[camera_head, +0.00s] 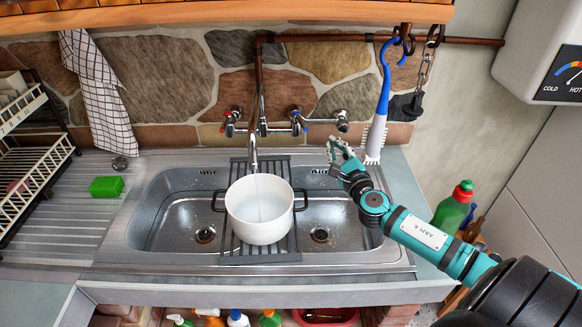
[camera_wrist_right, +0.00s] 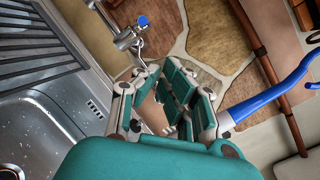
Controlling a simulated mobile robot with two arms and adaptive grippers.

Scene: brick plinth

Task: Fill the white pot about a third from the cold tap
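The white pot (camera_head: 260,226) with two dark handles stands upright on a dark slatted rack (camera_head: 235,250) between the two basins. The tap spout (camera_head: 253,150) ends above its back rim. A faint pale streak below the spout looks like a thin stream, and the pot's bottom looks like it holds water; the level is hard to judge. The blue-marked cold tap (camera_head: 298,121) is right of the spout, the red-marked tap (camera_head: 232,121) left. My right gripper (camera_head: 336,152) is open and empty, below and right of the cold tap, whose blue cap (camera_wrist_right: 142,21) shows beyond the fingers. My left gripper is out of view.
A blue-handled brush (camera_head: 380,110) hangs just right of my right gripper. A green sponge (camera_head: 106,187) lies on the left drainer beside a dish rack (camera_head: 30,150). A green bottle (camera_head: 452,210) stands at the right. Both basins (camera_head: 175,220) are empty.

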